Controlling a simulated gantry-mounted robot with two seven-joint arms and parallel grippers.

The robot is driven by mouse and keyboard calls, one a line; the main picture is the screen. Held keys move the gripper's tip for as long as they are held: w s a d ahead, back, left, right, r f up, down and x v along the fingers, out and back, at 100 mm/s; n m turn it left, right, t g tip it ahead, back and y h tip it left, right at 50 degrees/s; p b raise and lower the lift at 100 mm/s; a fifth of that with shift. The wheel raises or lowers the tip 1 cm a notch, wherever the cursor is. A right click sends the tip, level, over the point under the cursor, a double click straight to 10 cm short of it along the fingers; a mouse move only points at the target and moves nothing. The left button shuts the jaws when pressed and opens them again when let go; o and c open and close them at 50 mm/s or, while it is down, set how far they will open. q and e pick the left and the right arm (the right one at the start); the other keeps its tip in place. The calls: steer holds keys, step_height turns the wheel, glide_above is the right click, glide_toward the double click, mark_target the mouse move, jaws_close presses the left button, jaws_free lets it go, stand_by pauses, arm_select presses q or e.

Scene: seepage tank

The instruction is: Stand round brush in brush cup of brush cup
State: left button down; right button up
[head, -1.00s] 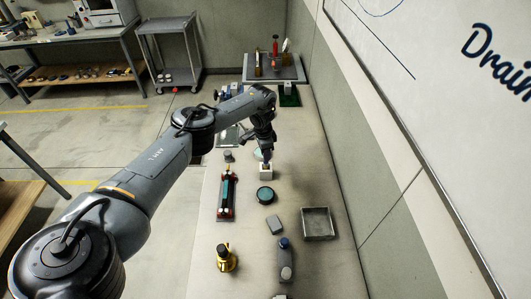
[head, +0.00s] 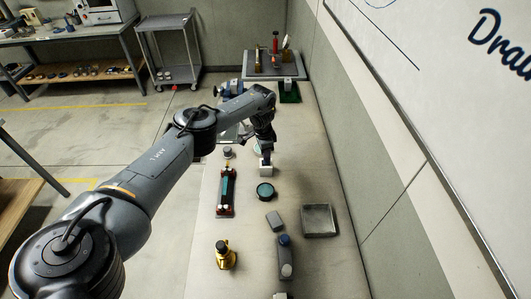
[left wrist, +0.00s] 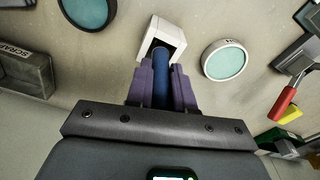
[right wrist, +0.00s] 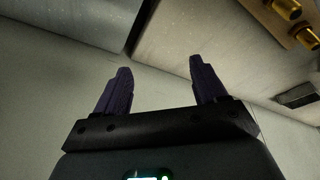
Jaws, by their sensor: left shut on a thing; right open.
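The white square brush cup (head: 266,171) stands on the bench below my left gripper (head: 265,159) in the head view. In the left wrist view the cup (left wrist: 147,42) lies straight ahead with its dark opening facing the gripper. My left gripper (left wrist: 161,80) is shut on the round brush (left wrist: 162,100), a dark blue rod between the purple fingers. The brush's far end is at the cup's opening; how deep it reaches inside is hidden. My right gripper (right wrist: 159,82) is open and empty in the right wrist view, away from the cup.
A round teal-topped dish (head: 265,191), a grey block (head: 274,220) and a square grey tray (head: 318,221) lie nearer than the cup. A red rack (head: 226,192) stands to its left. In the left wrist view another teal disc (left wrist: 225,61) sits close beside the cup.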

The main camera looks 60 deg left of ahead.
arm_select(q)
steer(key=shift+f+b, duration=0.3)
steer(key=shift+f, duration=0.2)
steer(key=c, duration=0.9)
jaws_free()
steer(key=shift+r, duration=0.15)
steer(key=shift+r, duration=0.3)
steer(key=r, duration=0.3)
steer(key=r+p, duration=0.1)
steer(key=r, duration=0.6)
steer(key=shift+s+a+p, duration=0.1)
steer(key=shift+s+p, duration=0.2)
steer(key=shift+s, duration=0.1)
